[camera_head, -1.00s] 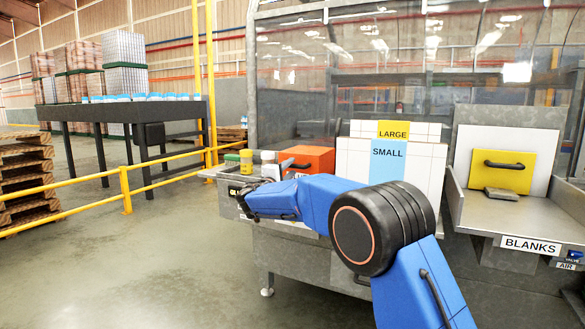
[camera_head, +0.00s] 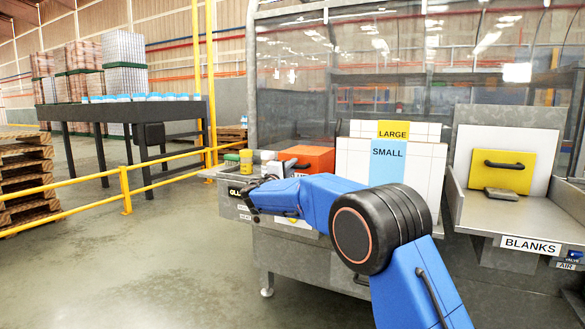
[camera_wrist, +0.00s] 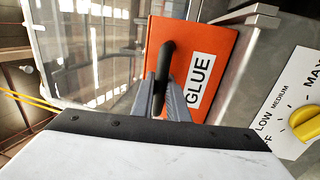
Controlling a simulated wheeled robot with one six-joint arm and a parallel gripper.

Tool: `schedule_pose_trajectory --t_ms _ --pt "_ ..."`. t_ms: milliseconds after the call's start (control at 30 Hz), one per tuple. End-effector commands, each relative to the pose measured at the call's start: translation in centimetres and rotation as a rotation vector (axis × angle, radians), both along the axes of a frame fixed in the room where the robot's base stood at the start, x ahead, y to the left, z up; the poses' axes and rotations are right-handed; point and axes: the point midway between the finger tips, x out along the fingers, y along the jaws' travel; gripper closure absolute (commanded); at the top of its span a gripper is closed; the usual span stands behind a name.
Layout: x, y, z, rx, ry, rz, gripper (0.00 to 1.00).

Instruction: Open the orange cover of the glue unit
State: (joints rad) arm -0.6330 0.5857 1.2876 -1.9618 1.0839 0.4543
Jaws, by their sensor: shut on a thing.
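The orange cover (camera_head: 312,157) of the glue unit is a box-like lid at the left end of the machine, partly hidden behind my blue arm in the head view. In the wrist view the orange cover (camera_wrist: 212,48) shows a white GLUE label and a black bar handle (camera_wrist: 166,58). My gripper (camera_wrist: 163,88) has its grey fingers shut on the lower part of this handle. The cover looks down on the unit, though its lower edge is hidden. In the head view the fingers are not clearly visible.
A yellow knob (camera_wrist: 304,123) on a LOW, MEDIUM, MAX dial lies right of the cover in the wrist view. A yellow jar (camera_head: 246,160) stands left of it. The white carton stack (camera_head: 345,170) stands to its right. Open floor lies in front.

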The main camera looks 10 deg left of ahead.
Motion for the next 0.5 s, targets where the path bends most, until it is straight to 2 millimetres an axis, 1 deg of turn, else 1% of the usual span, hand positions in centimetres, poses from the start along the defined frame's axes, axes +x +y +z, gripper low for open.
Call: schedule_pose_trajectory --t_ms 167,267,500 --pt "-2.3 0.9 0.0 -0.001 0.001 0.002 1.00" --pt "-4.5 1.8 0.0 0.000 0.001 0.004 1.00" --pt "-10.9 4.1 0.0 0.000 0.002 0.004 1.00"
